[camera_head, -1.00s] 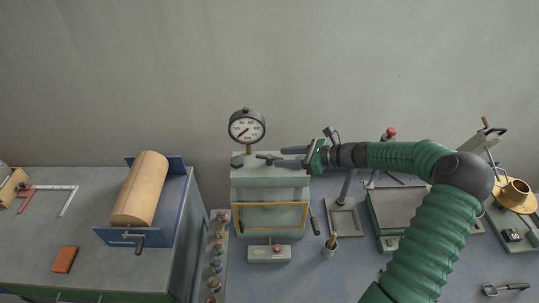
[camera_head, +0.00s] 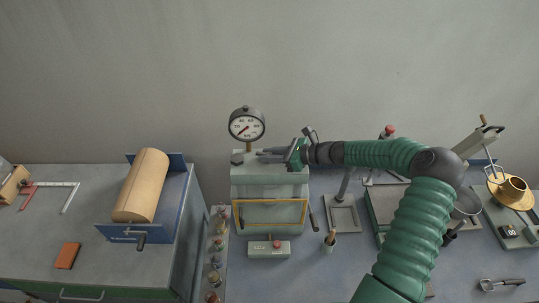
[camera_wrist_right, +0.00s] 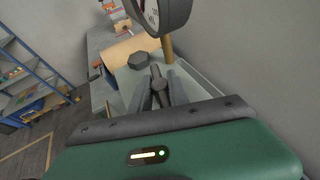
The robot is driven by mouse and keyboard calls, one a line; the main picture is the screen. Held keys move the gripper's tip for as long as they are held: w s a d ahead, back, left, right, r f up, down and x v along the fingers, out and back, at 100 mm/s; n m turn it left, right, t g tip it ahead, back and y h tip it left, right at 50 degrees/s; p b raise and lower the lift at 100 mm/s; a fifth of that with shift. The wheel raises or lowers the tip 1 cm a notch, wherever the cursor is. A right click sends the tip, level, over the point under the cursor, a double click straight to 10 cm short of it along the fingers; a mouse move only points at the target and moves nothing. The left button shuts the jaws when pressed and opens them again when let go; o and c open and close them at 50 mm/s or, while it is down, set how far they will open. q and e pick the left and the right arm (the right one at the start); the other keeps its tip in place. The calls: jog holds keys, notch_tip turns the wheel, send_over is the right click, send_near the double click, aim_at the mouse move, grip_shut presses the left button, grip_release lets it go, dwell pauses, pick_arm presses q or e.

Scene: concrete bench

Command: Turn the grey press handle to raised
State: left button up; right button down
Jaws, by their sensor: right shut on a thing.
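The press is a pale grey-green box (camera_head: 270,184) with a yellow-framed front, standing near the middle of the head view. On its top, my right gripper (camera_head: 265,152) reaches in from the right. In the right wrist view, its two dark fingers (camera_wrist_right: 160,74) are shut on a dark grey handle (camera_wrist_right: 158,88) with a rounded end. In the head view the fingers mostly hide this handle. A dark knob (camera_wrist_right: 138,60) on the press top is apart from the fingers. My left gripper is not in view.
A pressure gauge (camera_head: 246,126) stands on a brass stem behind the fingers. A dark lever (camera_head: 313,222) hangs at the press's right side. A wooden roll (camera_head: 142,186) is on the left bench.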

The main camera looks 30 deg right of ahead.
jog(key=shift+r+n+g+y+p, duration=0.1)
jog(key=shift+n+g+y+p, duration=0.3)
jog(key=shift+n+y, duration=0.15)
jog(key=shift+n+g+y, duration=0.45)
jog(key=shift+n+g, duration=0.05)
jog(key=shift+n, duration=0.15)
jog(key=shift+d, duration=0.1)
jog(key=c, duration=1.6)
grip_release()
jog(key=o, duration=0.3)
jog(key=shift+o, duration=0.2)
jog(key=shift+w+f, duration=0.1)
jog(key=shift+f, duration=0.1)
